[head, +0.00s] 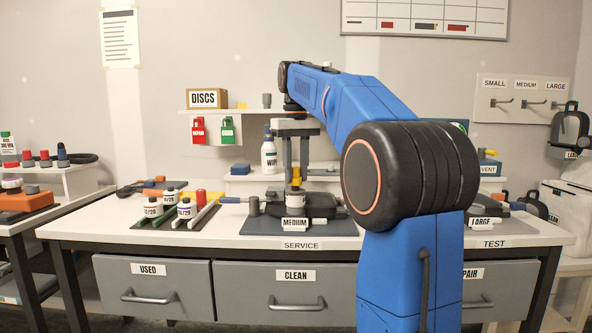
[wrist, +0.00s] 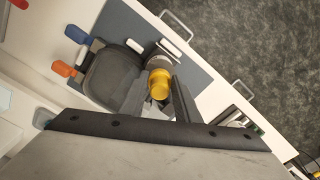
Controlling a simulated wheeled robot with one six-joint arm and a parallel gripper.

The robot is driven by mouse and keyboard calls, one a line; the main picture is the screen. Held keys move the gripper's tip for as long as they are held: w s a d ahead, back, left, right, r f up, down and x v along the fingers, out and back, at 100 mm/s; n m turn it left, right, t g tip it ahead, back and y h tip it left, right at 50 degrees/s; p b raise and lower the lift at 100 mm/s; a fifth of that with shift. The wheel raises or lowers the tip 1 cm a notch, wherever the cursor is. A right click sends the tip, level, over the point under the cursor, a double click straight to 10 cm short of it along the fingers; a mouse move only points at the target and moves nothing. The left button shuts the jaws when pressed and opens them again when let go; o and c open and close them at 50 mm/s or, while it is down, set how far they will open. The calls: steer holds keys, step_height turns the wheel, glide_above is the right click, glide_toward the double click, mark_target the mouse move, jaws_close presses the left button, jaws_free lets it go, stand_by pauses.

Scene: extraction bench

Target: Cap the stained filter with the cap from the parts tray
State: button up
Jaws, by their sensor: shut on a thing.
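My gripper (head: 296,166) points down over the middle of the bench and is shut on a yellow cap-like piece (head: 296,180). In the wrist view the yellow piece (wrist: 159,84) sits between the two dark fingers. Just below it is a grey round part (wrist: 159,60) at the side of a dark mask (wrist: 113,76). I cannot tell whether the yellow piece touches that part. The mask (head: 318,204) lies on a dark mat labelled MEDIUM. White date-labelled canisters (head: 184,208) stand in a dark tray (head: 163,222) to the left. No stain is clear on any filter.
A spray bottle (head: 269,153) and a raised shelf stand behind the mat. A red cylinder (head: 201,197) stands at the tray's right side. A second mat labelled LARGE lies to the right, partly hidden by my arm. The bench's front strip is mostly clear.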

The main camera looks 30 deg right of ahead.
steer(key=shift+f, duration=0.85)
steer(key=o, duration=1.2)
steer(key=shift+o, duration=0.2)
steer(key=shift+r, duration=3.75)
steer(key=shift+s, duration=0.1)
